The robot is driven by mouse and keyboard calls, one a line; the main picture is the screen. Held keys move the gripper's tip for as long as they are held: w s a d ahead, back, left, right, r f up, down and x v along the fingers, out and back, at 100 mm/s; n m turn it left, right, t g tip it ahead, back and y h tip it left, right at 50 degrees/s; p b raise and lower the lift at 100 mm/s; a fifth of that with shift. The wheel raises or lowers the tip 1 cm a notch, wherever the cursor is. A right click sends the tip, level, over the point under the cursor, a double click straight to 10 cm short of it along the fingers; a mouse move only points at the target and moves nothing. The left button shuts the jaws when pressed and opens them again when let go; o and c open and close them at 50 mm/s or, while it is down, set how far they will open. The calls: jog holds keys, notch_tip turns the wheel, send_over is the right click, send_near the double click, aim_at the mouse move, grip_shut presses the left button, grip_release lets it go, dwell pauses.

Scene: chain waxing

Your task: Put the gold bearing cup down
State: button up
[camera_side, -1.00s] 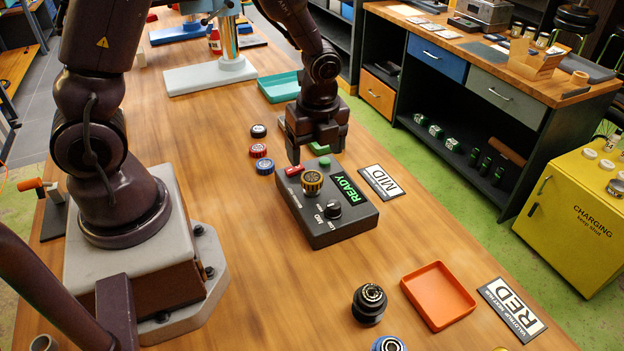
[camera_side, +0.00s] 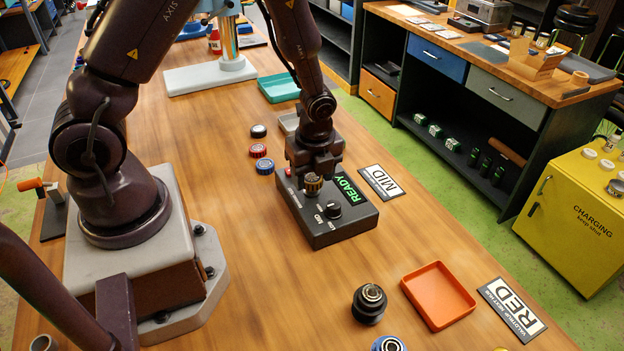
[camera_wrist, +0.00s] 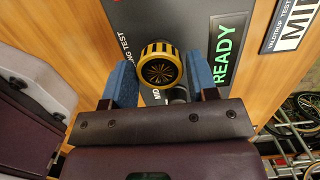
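The gold bearing cup (camera_side: 313,184), gold-rimmed with a dark ribbed centre, sits on the dark test box (camera_side: 330,225) beside its black knob (camera_side: 332,211). The box display reads READY. My gripper (camera_side: 313,175) is directly over the cup, pointing down, and hides part of it and of the box's far side. In the wrist view the cup (camera_wrist: 158,65) lies between the tips of my two blue-padded fingers (camera_wrist: 160,75). The fingers are apart, with a narrow gap to the cup on the right; contact on the left is unclear.
An orange tray (camera_side: 405,286) lies near the RED card (camera_side: 512,305), and a MID card (camera_side: 381,182) lies beside the box. A dark cup (camera_side: 369,303) stands left of the orange tray. Red (camera_side: 258,150) and blue (camera_side: 264,167) cups lie left of the box. A teal tray (camera_side: 264,88) is farther back.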

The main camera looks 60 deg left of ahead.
jog(key=c, duration=0.6)
jog(key=shift+r, duration=0.1)
